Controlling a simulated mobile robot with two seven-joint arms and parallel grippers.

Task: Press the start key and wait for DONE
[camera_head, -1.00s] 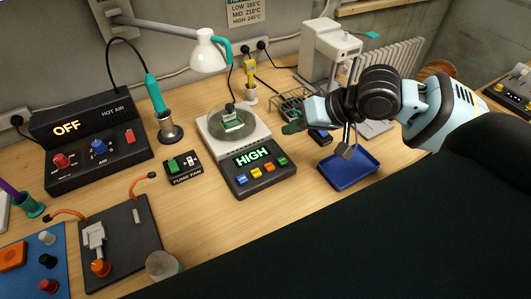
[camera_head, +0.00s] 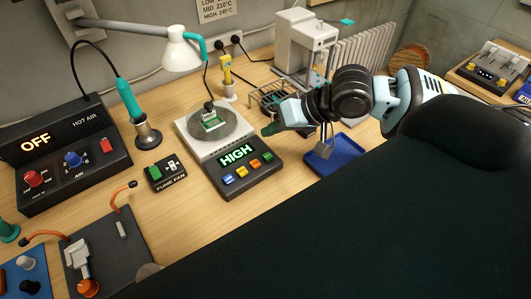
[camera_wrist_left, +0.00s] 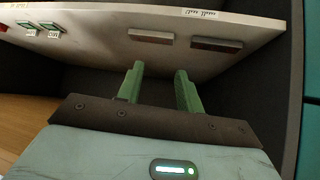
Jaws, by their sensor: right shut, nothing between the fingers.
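The hotplate unit (camera_head: 218,145) has a dark front panel with a green display (camera_head: 237,154) reading HIGH. Below it are blue, yellow and orange keys and a green key (camera_head: 268,157); their labels are too small to read, so I cannot tell which is the start key. A small green board (camera_head: 211,121) sits on the round plate. My right gripper (camera_head: 269,129) is shut and empty, its green tip just beyond the green key in the picture, apparently above the unit's right edge. In the left wrist view my left gripper (camera_wrist_left: 158,88) is open and empty.
A blue tray (camera_head: 337,158) lies right of the unit, partly behind my right arm. A white panel (camera_wrist_left: 150,35) faces my left gripper.

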